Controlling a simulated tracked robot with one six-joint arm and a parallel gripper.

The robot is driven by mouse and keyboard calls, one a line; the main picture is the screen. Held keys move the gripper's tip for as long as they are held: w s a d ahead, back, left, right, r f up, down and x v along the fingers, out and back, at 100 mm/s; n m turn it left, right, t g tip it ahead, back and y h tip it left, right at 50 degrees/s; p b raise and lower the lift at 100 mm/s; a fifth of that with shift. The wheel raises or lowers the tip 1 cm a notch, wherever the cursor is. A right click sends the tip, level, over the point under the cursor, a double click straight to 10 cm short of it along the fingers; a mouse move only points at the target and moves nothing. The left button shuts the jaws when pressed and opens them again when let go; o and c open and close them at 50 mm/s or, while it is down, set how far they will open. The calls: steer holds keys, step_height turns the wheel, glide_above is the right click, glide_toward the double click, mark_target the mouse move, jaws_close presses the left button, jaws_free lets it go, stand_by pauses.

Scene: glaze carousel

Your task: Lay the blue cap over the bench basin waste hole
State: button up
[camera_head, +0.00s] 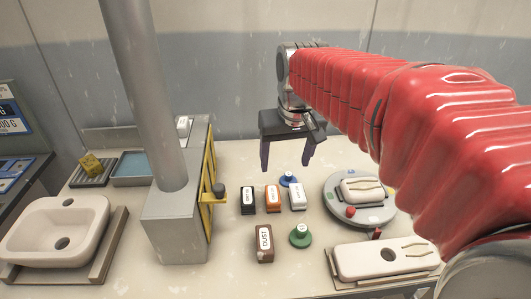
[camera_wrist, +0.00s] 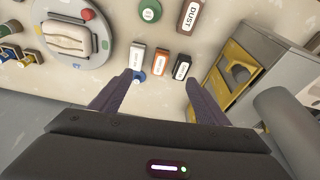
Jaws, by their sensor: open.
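The blue cap (camera_head: 288,179) is a small round disc with a knob. It lies on the bench behind a row of small labelled blocks. In the wrist view the blue cap (camera_wrist: 140,76) shows beside the left fingertip, partly hidden by the white block. My gripper (camera_head: 286,166) is open and empty, pointing down above the bench close to the cap; its fingers also show in the wrist view (camera_wrist: 159,78). The white basin (camera_head: 25,232) stands at the bench's left end. Its dark waste hole (camera_head: 62,243) is uncovered. The basin is outside the wrist view.
Black (camera_head: 248,201), orange (camera_head: 273,199) and white (camera_head: 297,200) blocks stand before the cap. A DUST block (camera_head: 265,245) and green cap (camera_head: 300,236) lie nearer. A round carousel (camera_head: 345,213) is right. A grey post and housing (camera_head: 175,230) rise between cap and basin.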

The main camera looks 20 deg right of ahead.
steer(key=w+d+f+g, duration=0.1)
steer(key=w+d+f, duration=0.25)
steer(key=w, duration=0.65)
steer(key=m+g, duration=0.1)
steer(key=g, duration=0.1)
glide_above(289, 173)
step_height(289, 173, down, 6)
steer(key=f, duration=0.1)
steer(key=shift+s+a+r, duration=0.15)
steer(key=shift+s+r, duration=0.1)
steer(key=shift+r, duration=0.05)
step_height(289, 173, down, 9)
steer(key=shift+r, duration=0.2)
steer(key=shift+w+f, duration=0.15)
steer(key=shift+f, duration=2.5)
